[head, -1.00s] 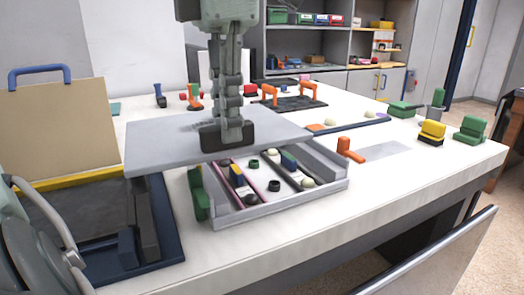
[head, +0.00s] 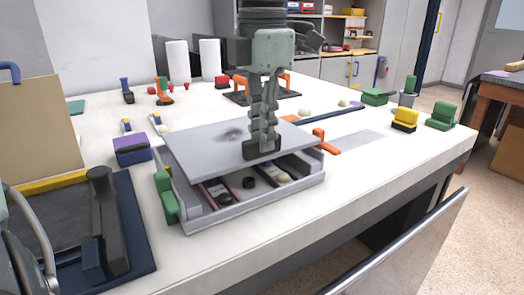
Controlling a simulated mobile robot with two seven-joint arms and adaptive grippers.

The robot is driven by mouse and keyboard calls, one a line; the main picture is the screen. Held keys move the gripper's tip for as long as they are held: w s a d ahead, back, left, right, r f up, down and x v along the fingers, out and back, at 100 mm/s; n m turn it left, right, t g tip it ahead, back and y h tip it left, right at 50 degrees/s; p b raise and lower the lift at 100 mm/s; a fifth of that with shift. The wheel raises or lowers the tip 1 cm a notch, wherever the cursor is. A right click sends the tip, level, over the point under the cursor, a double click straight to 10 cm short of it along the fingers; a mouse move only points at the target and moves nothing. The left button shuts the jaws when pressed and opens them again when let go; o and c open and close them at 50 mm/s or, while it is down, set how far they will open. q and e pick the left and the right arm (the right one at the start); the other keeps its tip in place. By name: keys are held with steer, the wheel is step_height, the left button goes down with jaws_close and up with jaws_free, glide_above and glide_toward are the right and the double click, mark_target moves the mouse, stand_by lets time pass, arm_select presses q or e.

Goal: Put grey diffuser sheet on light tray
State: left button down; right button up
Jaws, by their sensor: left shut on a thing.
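The grey diffuser sheet (head: 205,150) is a flat light grey panel. My left gripper (head: 262,150) is shut on its right part, with the fingers pointing down. The sheet lies over the back and left of the light tray (head: 255,208), a pale shallow box on the table. The front of the tray shows beneath it, with dark strips, black round parts (head: 249,182) and a pale dome inside. The sheet is close to the tray walls; I cannot tell whether it touches them. The sheet hides the tray's back. My right gripper is not in view.
A green clamp (head: 165,197) stands at the tray's left corner and an orange clamp (head: 322,140) at its right. A purple-topped blue block (head: 131,150) is behind left. A dark blue tray (head: 130,215) lies at left. Yellow (head: 404,119) and green blocks stand at right.

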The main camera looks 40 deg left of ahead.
mark_target(263, 154)
arm_select(q)
step_height(263, 154, down, 4)
steer(key=shift+r, duration=0.1)
steer(key=c, duration=1.5)
jaws_free()
steer(key=shift+c, duration=0.2)
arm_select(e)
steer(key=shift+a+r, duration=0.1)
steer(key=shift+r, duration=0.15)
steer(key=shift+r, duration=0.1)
arm_select(q)
steer(key=shift+r, duration=0.4)
step_height(263, 154, up, 10)
steer(key=shift+r+p, duration=0.2)
steer(key=shift+p, duration=0.2)
steer(key=shift+r, duration=0.35)
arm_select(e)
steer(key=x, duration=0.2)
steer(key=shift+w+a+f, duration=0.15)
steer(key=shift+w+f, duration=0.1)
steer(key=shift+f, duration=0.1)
